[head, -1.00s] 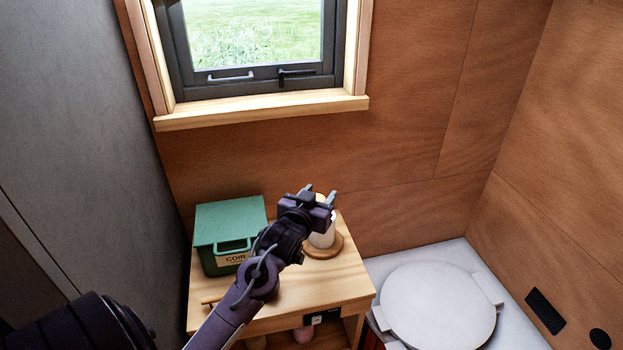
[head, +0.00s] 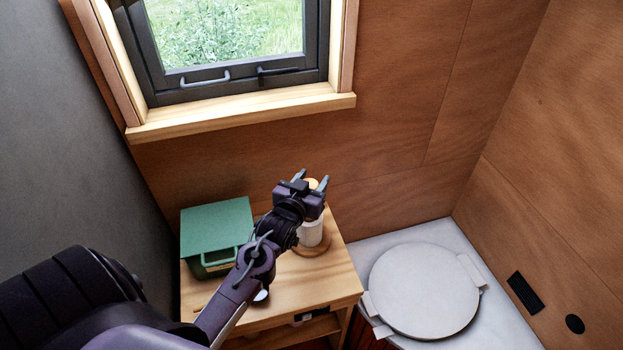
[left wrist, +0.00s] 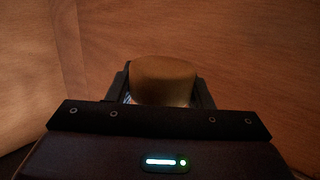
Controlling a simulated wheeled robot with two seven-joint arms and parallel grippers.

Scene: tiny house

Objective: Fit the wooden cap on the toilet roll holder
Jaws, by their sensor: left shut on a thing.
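The wooden cap (head: 313,184) is a short, light-brown round piece between the fingers of my left gripper (head: 310,181), which is shut on it. In the left wrist view the cap (left wrist: 163,78) sits between the two dark fingers. The toilet roll holder stands on the wooden cabinet, with its round wooden base (head: 322,249) showing. A white roll (head: 312,236) is on the holder, partly behind my gripper. The gripper appears above the roll; the holder's top is hidden, so I cannot tell whether the cap touches it. My right gripper is not in view.
A green box (head: 216,228) stands on the left of the wooden cabinet (head: 330,284). A small white round thing (head: 261,296) lies near my forearm. A window with a wooden sill (head: 240,116) is above. The round toilet lid (head: 424,290) is at the right.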

